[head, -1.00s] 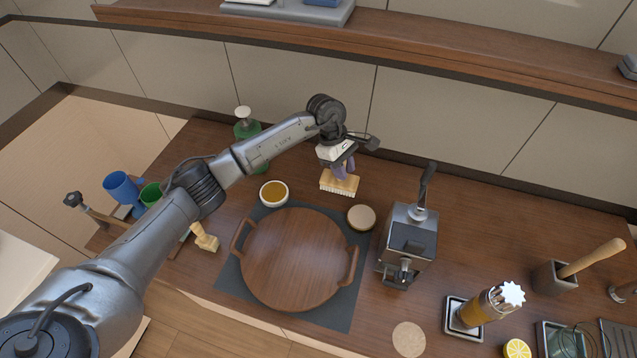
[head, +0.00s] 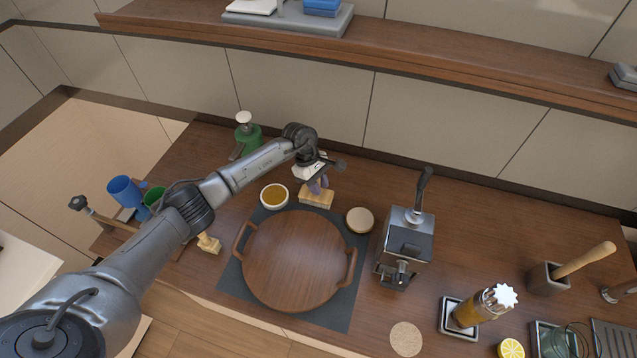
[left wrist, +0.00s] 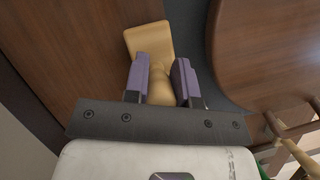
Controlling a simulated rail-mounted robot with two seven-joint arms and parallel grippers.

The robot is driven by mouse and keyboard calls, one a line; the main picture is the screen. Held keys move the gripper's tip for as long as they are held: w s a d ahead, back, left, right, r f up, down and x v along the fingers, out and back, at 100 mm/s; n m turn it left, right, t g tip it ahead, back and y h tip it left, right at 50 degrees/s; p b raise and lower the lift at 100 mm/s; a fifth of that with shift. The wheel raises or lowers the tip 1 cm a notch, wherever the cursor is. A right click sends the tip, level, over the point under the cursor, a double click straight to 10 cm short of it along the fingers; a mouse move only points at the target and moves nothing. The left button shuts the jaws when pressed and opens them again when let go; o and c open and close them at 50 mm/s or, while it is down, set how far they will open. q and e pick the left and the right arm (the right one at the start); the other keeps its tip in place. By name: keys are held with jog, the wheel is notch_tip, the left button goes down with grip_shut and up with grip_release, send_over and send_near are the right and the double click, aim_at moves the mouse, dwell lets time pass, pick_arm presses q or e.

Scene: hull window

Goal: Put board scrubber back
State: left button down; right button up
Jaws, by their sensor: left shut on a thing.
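The board scrubber is a pale wooden block (head: 316,198) with a rounded handle, just behind the round wooden board in the head view. My left gripper (head: 318,185) is shut on its handle with purple fingers. In the left wrist view the block (left wrist: 149,38) sticks out beyond the fingers, with the handle between them (left wrist: 160,82). I cannot tell whether the block touches the counter. The round wooden board (head: 295,258) with two side handles lies on a dark mat (head: 338,310). My right gripper is not in view.
A bowl of amber liquid (head: 274,196) stands left of the scrubber and a round tan lid (head: 360,220) to its right. A green pump bottle (head: 247,135), blue cup (head: 124,190) and pale wooden tool (head: 208,243) are left; a metal press (head: 405,245) is right.

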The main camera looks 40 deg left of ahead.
pick_arm(q)
jog(key=shift+f+b, duration=0.2)
jog(key=shift+b, duration=0.15)
jog(key=c, duration=0.9)
grip_release()
jog(key=shift+c, duration=0.2)
jog(key=shift+r, duration=0.1)
jog(key=shift+r+p, duration=0.2)
jog(key=shift+p, duration=0.15)
jog(key=b+v, duration=0.1)
jog(key=v, duration=1.1)
jog(key=shift+b, duration=0.35)
jog(key=shift+w, duration=0.1)
